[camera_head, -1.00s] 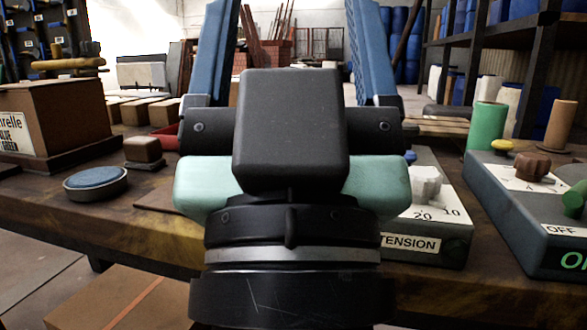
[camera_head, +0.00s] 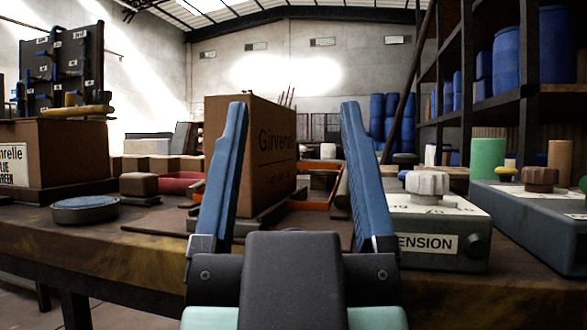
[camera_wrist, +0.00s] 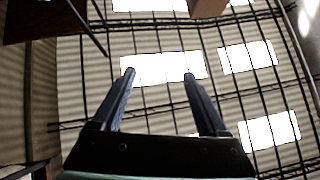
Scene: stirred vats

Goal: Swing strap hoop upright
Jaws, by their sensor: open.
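A thin orange hoop (camera_head: 308,206) shows in the head view behind and right of a cardboard box (camera_head: 268,150). It looks low and leaning rather than upright; the box hides part of it. My gripper (camera_head: 294,106) is open and empty, its two blue fingers pointing up in front of the box. The hoop is beyond the fingers, seen through the gap and apart from them. In the wrist view my gripper (camera_wrist: 160,75) shows empty fingers against the ceiling; the hoop is not in that view.
A grey box marked TENSION (camera_head: 436,222) with a pale knob stands just right of my fingers. Another control box (camera_head: 530,215) is farther right. A round blue-topped tin (camera_head: 86,209) and a carton (camera_head: 55,155) are left. The wooden table's (camera_head: 110,245) front left is fairly clear.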

